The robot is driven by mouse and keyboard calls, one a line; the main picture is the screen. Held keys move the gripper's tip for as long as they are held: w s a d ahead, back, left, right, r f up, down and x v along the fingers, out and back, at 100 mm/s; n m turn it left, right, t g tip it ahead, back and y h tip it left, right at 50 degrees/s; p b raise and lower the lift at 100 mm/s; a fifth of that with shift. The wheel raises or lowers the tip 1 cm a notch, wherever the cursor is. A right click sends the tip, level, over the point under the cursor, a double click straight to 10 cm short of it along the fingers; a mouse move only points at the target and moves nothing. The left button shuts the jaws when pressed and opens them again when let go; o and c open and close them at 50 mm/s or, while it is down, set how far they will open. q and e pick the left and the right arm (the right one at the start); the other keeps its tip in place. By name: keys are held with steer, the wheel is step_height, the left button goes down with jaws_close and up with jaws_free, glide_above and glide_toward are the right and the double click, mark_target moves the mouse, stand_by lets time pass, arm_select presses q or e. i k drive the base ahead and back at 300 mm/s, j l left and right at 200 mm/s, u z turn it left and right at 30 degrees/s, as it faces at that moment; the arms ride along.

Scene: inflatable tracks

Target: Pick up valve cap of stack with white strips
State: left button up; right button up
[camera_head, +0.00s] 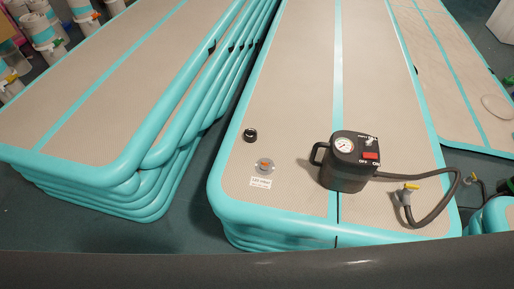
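A small round black cap (250,135) lies on the beige top of the middle stack of inflatable tracks (290,90), near its left edge. In front of it, the stack's valve (264,166) shows an orange centre in a grey ring, with a white printed label (260,182) just below. The cap is apart from the valve. The stack has turquoise sides and a turquoise stripe along its top; I cannot make out clear white strips. Neither of my grippers is in view.
A black pump (350,160) with a gauge and red switch stands right of the valve. Another stack (100,100) stands left across a narrow gap; more tracks (460,70) lie right. White containers (42,32) stand at far left.

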mark_target(250, 134)
steer(key=j+z, duration=0.1)
steer(key=z, duration=0.25)
steer(key=i+j+z, duration=0.1)
steer(key=z, duration=0.25)
steer(key=i+j+z, duration=0.1)
steer(key=z, duration=0.25)
steer(key=i+j+z, duration=0.1)
steer(key=j+z, duration=0.15)
steer(key=j, duration=0.2)
steer(key=j+z, duration=0.25)
steer(key=j, duration=0.7)
steer(key=i+j+z, duration=0.1)
steer(key=j, duration=0.4)
